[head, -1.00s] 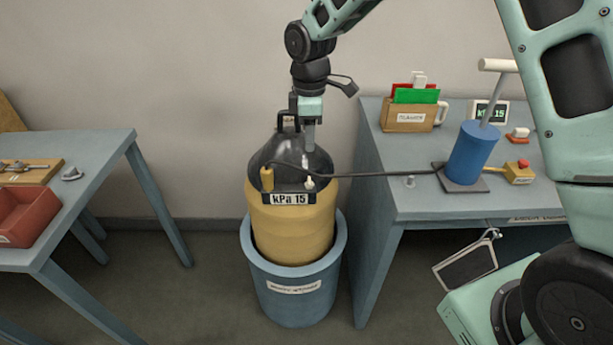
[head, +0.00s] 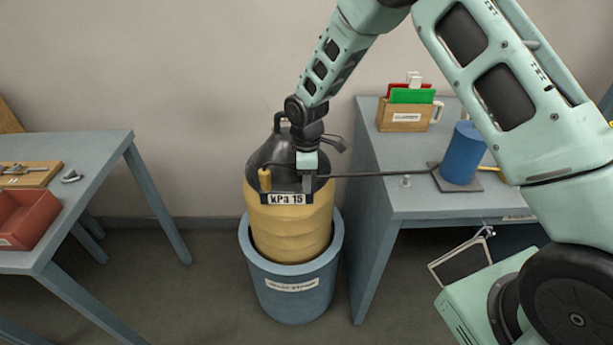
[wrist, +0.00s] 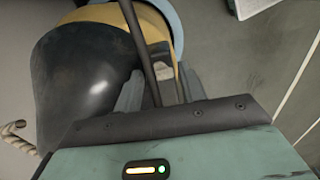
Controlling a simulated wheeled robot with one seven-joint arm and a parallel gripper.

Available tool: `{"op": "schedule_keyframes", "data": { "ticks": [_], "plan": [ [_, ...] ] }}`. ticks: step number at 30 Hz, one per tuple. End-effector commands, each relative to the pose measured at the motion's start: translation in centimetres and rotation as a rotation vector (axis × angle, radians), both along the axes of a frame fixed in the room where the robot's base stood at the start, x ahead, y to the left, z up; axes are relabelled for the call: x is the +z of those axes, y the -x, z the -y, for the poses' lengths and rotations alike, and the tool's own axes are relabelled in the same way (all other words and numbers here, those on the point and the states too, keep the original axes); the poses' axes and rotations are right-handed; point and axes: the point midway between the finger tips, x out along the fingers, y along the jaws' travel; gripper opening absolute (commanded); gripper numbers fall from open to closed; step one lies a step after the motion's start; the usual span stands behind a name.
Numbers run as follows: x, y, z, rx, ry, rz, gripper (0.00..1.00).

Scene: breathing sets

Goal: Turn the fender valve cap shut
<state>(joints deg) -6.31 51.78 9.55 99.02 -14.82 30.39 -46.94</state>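The fender (head: 290,225), with a black top and yellow body, stands upright in a blue bucket. Its display reads "kPa 15". My gripper (head: 307,187) points down at the fender's front right, just right of the display. In the wrist view, my gripper (wrist: 160,86) has its two fingers apart, with the dark hose (wrist: 138,42) running between them. A small pale patch between the fingers may be the valve cap; I cannot tell for sure. In the head view the gripper hides the cap's place.
The blue bucket (head: 291,292) stands on the floor between two tables. The hose runs right to a blue pump (head: 461,153) on the right table (head: 440,203). A wooden box (head: 403,117) stands behind it. A red tray (head: 24,219) is on the left table (head: 92,180).

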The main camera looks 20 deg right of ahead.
Motion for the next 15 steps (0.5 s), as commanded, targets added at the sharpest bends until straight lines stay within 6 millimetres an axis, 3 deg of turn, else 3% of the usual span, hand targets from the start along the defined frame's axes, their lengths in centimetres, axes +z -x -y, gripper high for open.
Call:
{"op": "schedule_keyframes", "data": {
  "ticks": [3, 6, 15],
  "plan": [
    [0.02, 0.00, 0.00, 0.000, 0.000, 0.000, 0.37],
    [0.03, 0.00, -0.01, 0.000, 0.000, 0.000, 0.09],
    [0.04, 0.01, -0.01, -0.017, 0.000, 0.000, 0.08]
  ]
}}
